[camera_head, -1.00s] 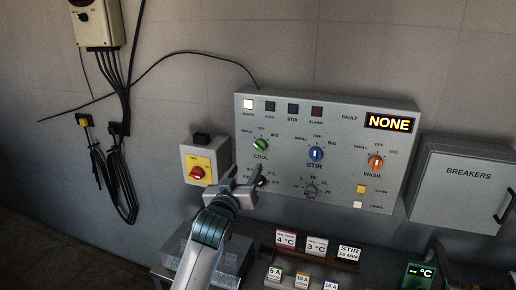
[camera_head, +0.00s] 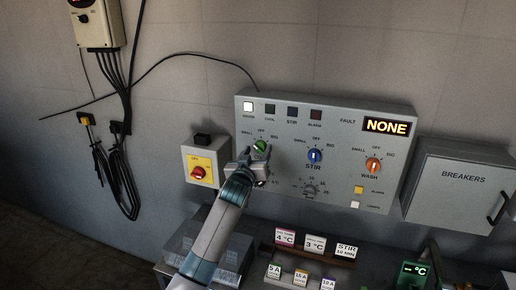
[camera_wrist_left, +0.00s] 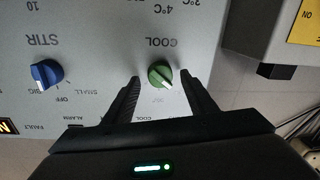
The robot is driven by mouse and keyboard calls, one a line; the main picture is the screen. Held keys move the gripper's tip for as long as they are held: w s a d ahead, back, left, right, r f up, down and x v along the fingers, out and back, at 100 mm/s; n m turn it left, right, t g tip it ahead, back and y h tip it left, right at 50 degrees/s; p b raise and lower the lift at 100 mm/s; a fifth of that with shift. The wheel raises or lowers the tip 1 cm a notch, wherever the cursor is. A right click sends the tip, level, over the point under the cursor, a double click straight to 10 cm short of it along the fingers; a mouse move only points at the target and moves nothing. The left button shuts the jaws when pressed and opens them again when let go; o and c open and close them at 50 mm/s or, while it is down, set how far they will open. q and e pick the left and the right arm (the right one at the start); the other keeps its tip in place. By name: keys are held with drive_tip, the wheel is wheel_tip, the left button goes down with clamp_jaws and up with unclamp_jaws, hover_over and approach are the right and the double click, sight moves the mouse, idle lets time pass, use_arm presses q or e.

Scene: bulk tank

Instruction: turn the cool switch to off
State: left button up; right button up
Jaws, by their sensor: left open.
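The green COOL knob (camera_head: 260,145) is on the upper left of the grey control panel (camera_head: 335,112). In the left wrist view, which shows the panel upside down, the knob (camera_wrist_left: 159,74) has a white mark at its lower right. My left gripper (camera_head: 256,158) is at the panel, just below the knob in the head view. In the left wrist view its open fingers (camera_wrist_left: 160,82) stand one on each side of the knob, with a gap on both sides. The labels around the knob are partly hidden by the gripper. My right gripper is not in view.
The blue STIR knob (camera_head: 314,156) and orange WASH knob (camera_head: 373,165) are to the right. A red switch on a yellow plate (camera_head: 198,172) is left of my gripper. The breaker box (camera_head: 460,185) is at far right. Labelled cards (camera_head: 315,244) stand below the panel.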

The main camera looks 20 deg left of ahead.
use_arm(q)
drive_tip(key=shift+w, duration=0.65)
drive_tip(key=c, duration=1.1)
drive_tip(key=shift+o, duration=0.2)
drive_tip(key=shift+m, duration=0.3)
drive_tip(key=m, duration=0.4)
drive_tip(key=shift+f+b, duration=0.1)
drive_tip(key=shift+b, duration=0.2)
drive_tip(key=m, duration=0.5)
drive_tip(key=shift+m+t, duration=0.3)
